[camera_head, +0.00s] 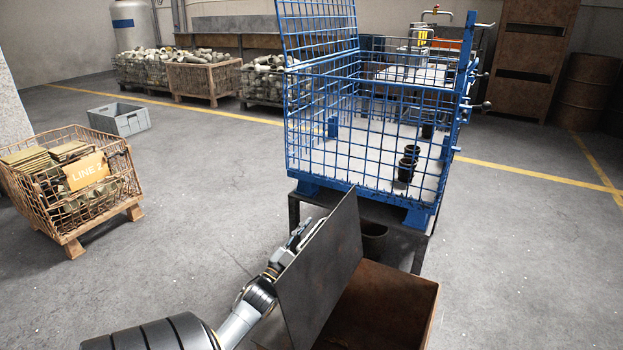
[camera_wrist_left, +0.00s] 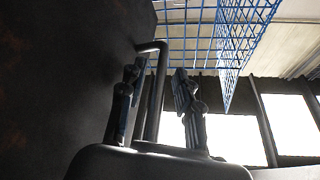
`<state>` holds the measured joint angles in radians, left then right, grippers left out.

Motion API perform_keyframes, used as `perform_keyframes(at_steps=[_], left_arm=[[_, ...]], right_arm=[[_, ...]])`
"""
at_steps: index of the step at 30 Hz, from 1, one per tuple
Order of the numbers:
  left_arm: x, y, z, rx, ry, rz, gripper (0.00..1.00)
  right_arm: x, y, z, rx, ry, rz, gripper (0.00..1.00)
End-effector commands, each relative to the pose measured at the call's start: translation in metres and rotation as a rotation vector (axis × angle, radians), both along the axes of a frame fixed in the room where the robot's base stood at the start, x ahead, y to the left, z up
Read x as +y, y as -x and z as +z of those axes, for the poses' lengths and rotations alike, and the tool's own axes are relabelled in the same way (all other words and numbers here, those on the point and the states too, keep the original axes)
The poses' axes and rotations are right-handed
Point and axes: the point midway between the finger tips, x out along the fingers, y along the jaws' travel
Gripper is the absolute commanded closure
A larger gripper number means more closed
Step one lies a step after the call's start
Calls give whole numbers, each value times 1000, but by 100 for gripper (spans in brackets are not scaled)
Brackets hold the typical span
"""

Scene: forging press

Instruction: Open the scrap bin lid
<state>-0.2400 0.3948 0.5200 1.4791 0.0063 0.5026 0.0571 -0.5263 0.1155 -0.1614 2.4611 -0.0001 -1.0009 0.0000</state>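The scrap bin (camera_head: 410,287) is a rusty brown box at the bottom centre of the head view. Its dark grey lid (camera_head: 318,265) stands steeply raised along the bin's left side, and the inside of the bin shows. My left gripper (camera_head: 299,236) is at the lid's outer left face, near its upper edge. In the left wrist view the lid (camera_wrist_left: 60,60) fills the left side, with a dark bent bar handle (camera_wrist_left: 151,95). The fingers of my left gripper (camera_wrist_left: 158,85) are apart, with the handle seen between them, closer to the left finger. My right gripper is not in view.
A blue mesh cage (camera_head: 375,185) on a dark stand is just behind the bin, holding black cylindrical parts (camera_head: 407,168). A wire crate (camera_head: 70,195) labelled "LINE 2" and a grey tote (camera_head: 120,119) are at the left. Floor left and right of the bin is clear.

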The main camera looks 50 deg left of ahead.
Motion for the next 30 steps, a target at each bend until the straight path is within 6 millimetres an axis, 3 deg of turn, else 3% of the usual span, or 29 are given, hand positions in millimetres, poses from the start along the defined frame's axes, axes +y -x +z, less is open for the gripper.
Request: perform_keyframes(at_steps=[11,24,30], left_arm=[[-4,10,-5,3,0,-1,66],[-26,88,-35,3,2,0,66],[-32,106,-40,1,0,0,66]], right_arm=[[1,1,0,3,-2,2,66],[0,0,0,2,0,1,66],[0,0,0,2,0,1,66]])
